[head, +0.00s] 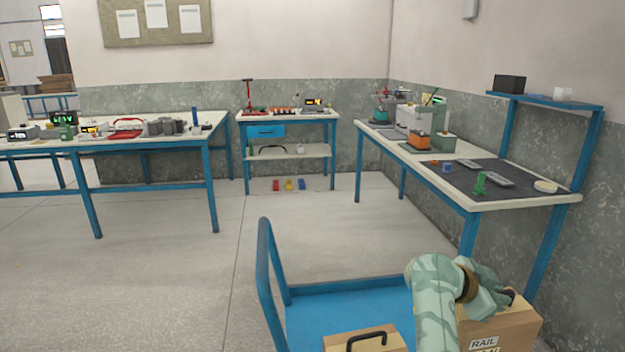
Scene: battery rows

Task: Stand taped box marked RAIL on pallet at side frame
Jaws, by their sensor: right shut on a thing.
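The brown cardboard box marked RAIL (518,324) shows at the bottom right, with its lower part cut off by the picture edge. A white label with RAIL and a second, partly cut line is on its front. My right gripper (494,290) is at the top of this box and shut on it; my arm hides part of the box's left side. The fingertips are hard to make out. A bit of black shows beside the gripper. My left gripper is not in view. I see no pallet or side frame that I can identify.
A blue cart (340,302) with an upright blue handle stands in front, and another brown box (340,346) with a black handle shows at its near edge. A right workbench (548,199) stands close behind the RAIL box. Open floor (170,285) lies left of the cart.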

